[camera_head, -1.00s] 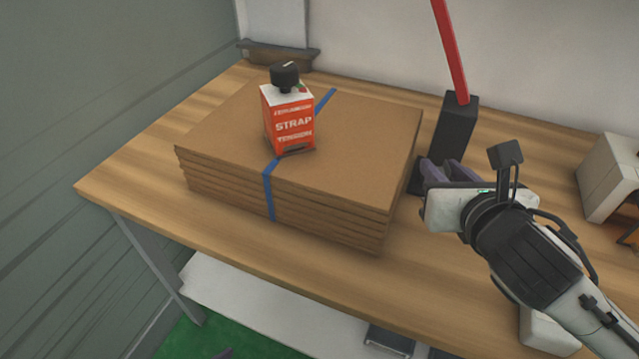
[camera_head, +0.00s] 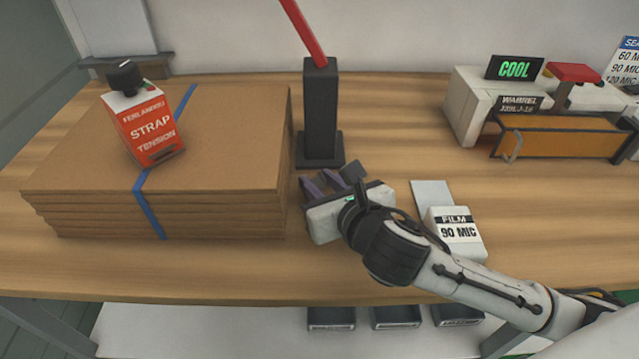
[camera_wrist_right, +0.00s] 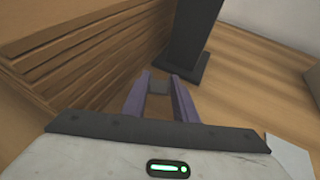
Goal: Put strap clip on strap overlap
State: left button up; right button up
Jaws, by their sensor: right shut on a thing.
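The right gripper (camera_head: 318,184) is just right of the cardboard stack (camera_head: 230,135), in front of the black post, low over the table. In the right wrist view its purple fingers (camera_wrist_right: 160,88) are shut on a small dark grey piece, likely the strap clip (camera_wrist_right: 158,87). A blue strap (camera_head: 150,208) runs over the stack's top and down its front. An orange and white box marked STRAP TENSION (camera_head: 150,133) with a black knob sits on the strap and hides part of it. The strap overlap cannot be made out. The left gripper is out of view.
A black post (camera_head: 320,115) with a red lever (camera_head: 305,32) stands behind the right gripper. A white FILM 90 MIC block (camera_head: 457,236) is to its right. A sealer machine with an orange front (camera_head: 560,138) is at the back right. The table's front strip is clear.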

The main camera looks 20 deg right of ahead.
jog(key=o, duration=0.7)
jog(key=shift+f, duration=0.1)
jog(key=o, duration=0.3)
jog(key=shift+o, duration=0.2)
